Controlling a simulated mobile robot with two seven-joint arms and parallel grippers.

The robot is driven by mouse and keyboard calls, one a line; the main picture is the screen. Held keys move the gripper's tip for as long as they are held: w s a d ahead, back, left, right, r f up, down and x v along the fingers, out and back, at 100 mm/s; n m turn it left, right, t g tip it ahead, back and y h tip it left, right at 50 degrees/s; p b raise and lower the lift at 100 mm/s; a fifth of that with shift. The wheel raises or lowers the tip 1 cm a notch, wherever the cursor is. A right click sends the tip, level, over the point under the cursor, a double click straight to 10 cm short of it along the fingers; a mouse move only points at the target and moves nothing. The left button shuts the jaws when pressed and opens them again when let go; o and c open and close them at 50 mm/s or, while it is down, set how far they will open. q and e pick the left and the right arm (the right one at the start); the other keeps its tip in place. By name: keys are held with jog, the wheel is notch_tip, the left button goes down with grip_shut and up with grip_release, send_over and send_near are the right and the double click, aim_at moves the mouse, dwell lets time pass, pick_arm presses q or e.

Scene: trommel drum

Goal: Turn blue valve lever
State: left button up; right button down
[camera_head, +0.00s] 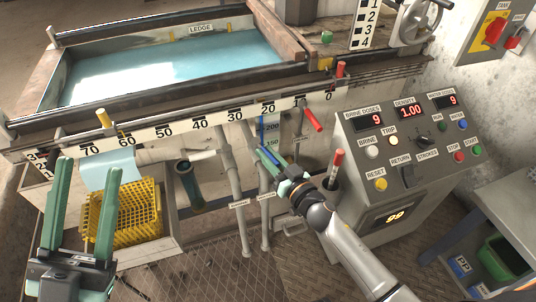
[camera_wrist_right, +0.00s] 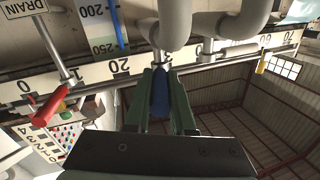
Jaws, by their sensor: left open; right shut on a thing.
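The blue valve lever (camera_wrist_right: 160,92) sits between the green fingers of my right gripper (camera_wrist_right: 163,76) in the right wrist view, and the fingers are shut on it. In the head view my right gripper (camera_head: 274,160) is in front of the tank, below the ruler's low-number end. A little blue shows at its fingertips there, and the fingers hide most of the lever. The lever's pipe (camera_wrist_right: 160,30) runs up from it in the right wrist view. My left gripper (camera_head: 88,168) is open and empty at the lower left, in front of the yellow basket.
A red lever (camera_head: 312,120) hangs right of my right gripper, near the DRAIN label (camera_wrist_right: 27,7). A control console (camera_head: 350,215) with a red-topped stick (camera_head: 336,165) stands close on the right. Pipes (camera_head: 233,175) run down left of my right gripper. A yellow basket (camera_head: 125,215) stands at lower left.

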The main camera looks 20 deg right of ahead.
jog(key=shift+w+d+r+n+y+p, duration=0.1)
jog(key=shift+n+y+p, duration=0.2)
jog(key=shift+y+p, duration=0.2)
jog(key=shift+w+d+n+g+y+p, duration=0.15)
jog(key=shift+d+n+g+y+p, duration=0.15)
jog(key=shift+n+g+y, duration=0.45)
jog(key=shift+w+d+n+g+y+p, duration=0.2)
jog(key=shift+n+g+y, duration=0.3)
jog(key=shift+y, duration=0.55)
jog(key=shift+w+d+n+g+y+p, duration=0.1)
jog(key=shift+d+n+g+y+p, duration=0.3)
jog(key=shift+n+y, duration=0.45)
jog(key=c, duration=0.8)
grip_release()
jog(key=shift+o, duration=0.2)
